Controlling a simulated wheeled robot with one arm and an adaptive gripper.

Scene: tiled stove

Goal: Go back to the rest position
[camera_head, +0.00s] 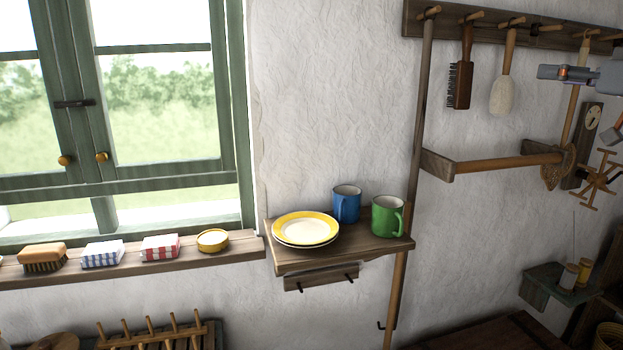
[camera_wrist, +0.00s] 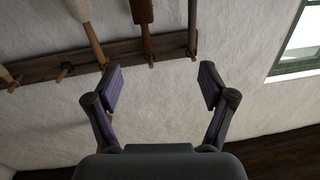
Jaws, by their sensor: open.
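My gripper (camera_wrist: 161,82) is open, with nothing between its two fingers and the bare white wall behind them in the wrist view. Part of my arm and gripper shows at the right edge of the head view, in front of the wall at the height of the peg rail. The wrist picture appears upside down, with the peg rail (camera_wrist: 75,55) at the upper left. The gripper touches nothing that I can see.
A wall shelf (camera_head: 345,249) holds a yellow-rimmed plate (camera_head: 306,227), a blue mug (camera_head: 346,204) and a green mug (camera_head: 387,217). A dark brush (camera_head: 462,85) and a pale brush (camera_head: 503,92) hang from the rail. The green window (camera_head: 235,110) is left.

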